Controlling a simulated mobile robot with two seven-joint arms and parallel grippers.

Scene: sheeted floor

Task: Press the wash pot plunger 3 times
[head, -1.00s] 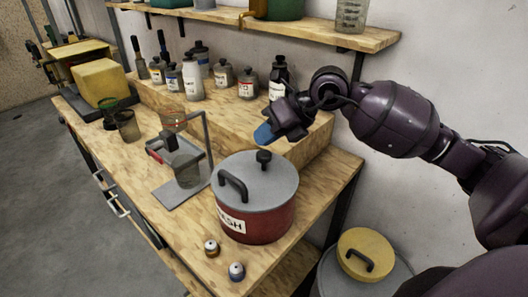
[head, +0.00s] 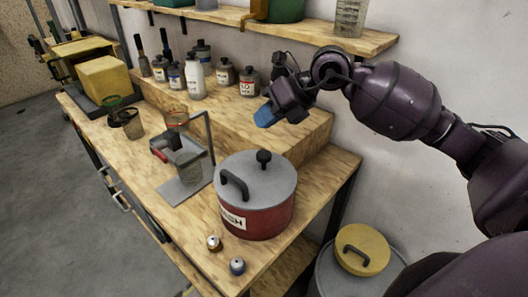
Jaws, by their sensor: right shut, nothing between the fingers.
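The wash pot (head: 268,217) is a dark red pot with a grey lid and a white label ending in "SH". It stands on the wooden bench. Its plunger (head: 264,157) is a black knob on a short stem, standing up at the back of the lid. A black arched handle (head: 235,185) sits at the lid's left. My right gripper (head: 265,117), with blue fingertips, is shut and empty. It is above and behind the plunger, clear of it. My left gripper is not in view.
Bottles (head: 195,80) stand on the raised wooden step (head: 290,125). A grey stand with a beaker (head: 188,165) is left of the pot. Two small capped bottles (head: 237,265) are in front. A yellow-lidded bin (head: 362,250) is at lower right.

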